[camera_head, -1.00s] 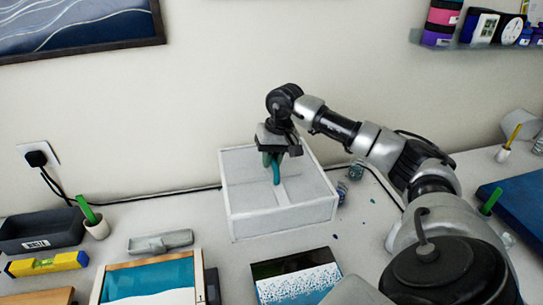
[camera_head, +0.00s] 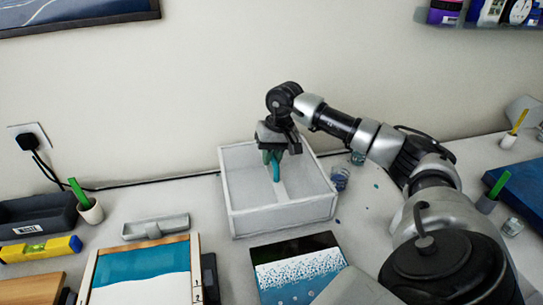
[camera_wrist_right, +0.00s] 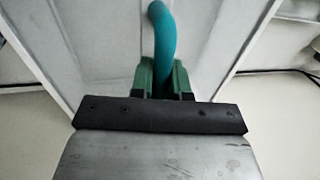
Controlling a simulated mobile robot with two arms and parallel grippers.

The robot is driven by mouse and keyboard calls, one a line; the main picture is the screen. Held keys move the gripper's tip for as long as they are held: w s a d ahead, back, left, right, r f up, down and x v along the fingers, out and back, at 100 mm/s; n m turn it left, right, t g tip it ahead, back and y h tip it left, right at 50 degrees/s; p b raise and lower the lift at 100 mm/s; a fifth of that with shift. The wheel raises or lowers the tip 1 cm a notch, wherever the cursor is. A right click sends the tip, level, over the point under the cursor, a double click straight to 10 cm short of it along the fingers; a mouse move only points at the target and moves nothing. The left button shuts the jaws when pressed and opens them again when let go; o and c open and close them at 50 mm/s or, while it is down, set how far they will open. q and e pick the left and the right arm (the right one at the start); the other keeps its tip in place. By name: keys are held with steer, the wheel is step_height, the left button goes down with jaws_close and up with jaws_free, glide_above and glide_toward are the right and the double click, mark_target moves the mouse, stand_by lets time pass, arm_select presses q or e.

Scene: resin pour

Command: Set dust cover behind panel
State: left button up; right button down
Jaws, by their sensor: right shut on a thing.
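The dust cover (camera_head: 280,217) is a white, box-like shell with a teal handle (camera_head: 277,174) in its middle. It is at the centre of the head view, just behind the dark panel with blue and white (camera_head: 297,271). My right gripper (camera_head: 276,156) is above the cover, shut on the teal handle. In the right wrist view, the green fingertips (camera_wrist_right: 162,79) close around the handle (camera_wrist_right: 163,35), with pale cover surfaces beyond. I cannot tell whether the cover's bottom touches the table. My left gripper is not in view.
Small jars (camera_head: 340,178) stand close to the cover's right side. A wood-framed blue and white panel (camera_head: 143,264), a grey tray (camera_head: 156,226), a yellow level (camera_head: 40,249) and a cup (camera_head: 91,212) are on the left. A cable runs along the wall behind.

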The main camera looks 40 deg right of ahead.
steer(key=shift+f, duration=0.15)
steer(key=c, duration=1)
jaws_free()
steer(key=r, duration=0.3)
steer(key=d+r+b, duration=0.1)
steer(key=r, duration=0.3)
steer(key=s+r+b, duration=0.1)
steer(key=r, duration=0.2)
steer(key=shift+d+r, duration=0.35)
steer(key=shift+d, duration=0.05)
steer(key=shift+f, duration=0.1)
